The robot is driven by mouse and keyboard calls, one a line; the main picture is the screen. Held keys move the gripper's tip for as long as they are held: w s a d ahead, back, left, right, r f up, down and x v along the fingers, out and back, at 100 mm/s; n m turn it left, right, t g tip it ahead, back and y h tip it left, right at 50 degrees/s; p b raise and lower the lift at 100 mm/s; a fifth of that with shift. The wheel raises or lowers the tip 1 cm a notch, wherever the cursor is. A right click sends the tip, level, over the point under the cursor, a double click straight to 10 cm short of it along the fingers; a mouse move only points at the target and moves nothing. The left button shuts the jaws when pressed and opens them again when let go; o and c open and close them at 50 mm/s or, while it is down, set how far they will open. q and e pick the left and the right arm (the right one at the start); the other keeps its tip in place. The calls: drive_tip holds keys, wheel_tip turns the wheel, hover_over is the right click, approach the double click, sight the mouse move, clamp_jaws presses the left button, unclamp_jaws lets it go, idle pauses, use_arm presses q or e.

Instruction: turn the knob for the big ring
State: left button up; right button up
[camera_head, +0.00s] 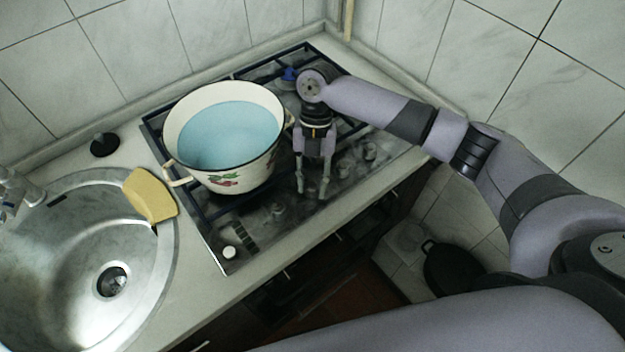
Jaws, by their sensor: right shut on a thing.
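The gas hob (215,240) is set into the counter, with a row of knobs along its front edge. My right gripper (312,190) points down over that row, shut on one knob, which is mostly hidden between its fingers. One knob (276,211) shows to the left of the gripper, and two more, a nearer one (343,168) and a farther one (370,151), show to its right. I cannot read any marks telling which ring each knob serves. My left gripper is not in view.
A big cream enamel pot (225,170) of bluish liquid stands on the hob, just left of my right gripper. A steel sink (60,250) with a yellow cloth or sponge (150,195) on its rim is at left. A black pan (450,268) is low at right.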

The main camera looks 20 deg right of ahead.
drive_tip(key=o, duration=1.1)
drive_tip(key=shift+o, duration=0.2)
drive_tip(key=v, duration=1.2)
drive_tip(key=shift+s, duration=0.15)
